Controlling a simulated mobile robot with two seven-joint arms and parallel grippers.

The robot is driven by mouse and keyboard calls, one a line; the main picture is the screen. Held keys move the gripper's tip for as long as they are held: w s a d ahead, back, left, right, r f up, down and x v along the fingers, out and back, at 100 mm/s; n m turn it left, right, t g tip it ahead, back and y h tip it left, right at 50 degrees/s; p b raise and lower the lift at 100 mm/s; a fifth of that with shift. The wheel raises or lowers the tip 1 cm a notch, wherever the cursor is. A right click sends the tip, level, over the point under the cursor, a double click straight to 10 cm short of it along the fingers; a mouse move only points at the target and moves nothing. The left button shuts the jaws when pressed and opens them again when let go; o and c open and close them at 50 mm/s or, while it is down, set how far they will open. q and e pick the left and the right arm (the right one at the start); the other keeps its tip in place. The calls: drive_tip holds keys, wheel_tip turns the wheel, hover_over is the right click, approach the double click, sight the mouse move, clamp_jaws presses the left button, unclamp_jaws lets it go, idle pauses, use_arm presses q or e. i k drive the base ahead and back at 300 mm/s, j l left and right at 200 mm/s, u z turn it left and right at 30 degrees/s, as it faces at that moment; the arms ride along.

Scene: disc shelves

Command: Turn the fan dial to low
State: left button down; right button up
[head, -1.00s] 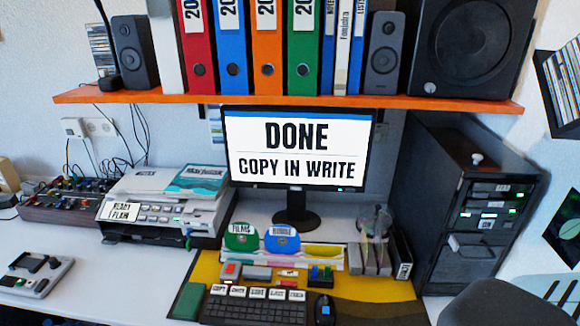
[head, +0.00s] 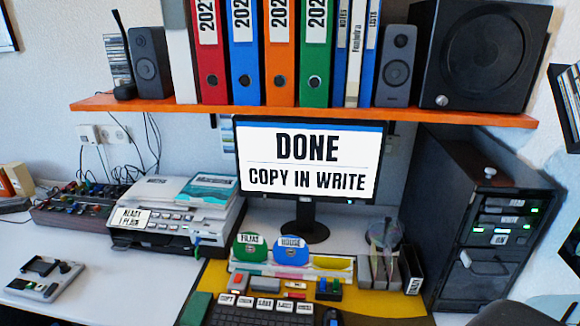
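Neither of my grippers is in the head view. I cannot make out a dial clearly labelled as a fan dial. A dark tower case (head: 455,215) stands on the right of the desk. A small light-tipped knob (head: 489,172) sits at the top of its front. Below it, the front has several slots with green lights and small labels (head: 517,202), too small to read surely. A light handle-like part (head: 466,259) is lower on the front. The knob's setting cannot be read.
The monitor (head: 308,165) reads "DONE, COPY IN WRITE". An orange shelf (head: 300,112) with binders and speakers hangs above the desk. A printer (head: 175,220) stands left of the monitor. A dark chair-like shape (head: 510,314) is at the lower right. Bare desk (head: 110,275) shows at left.

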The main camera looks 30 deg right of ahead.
sight(491, 172)
drive_tip(key=z, duration=2.05)
drive_tip(key=j+z, duration=0.25)
drive_tip(key=k+l, duration=0.05)
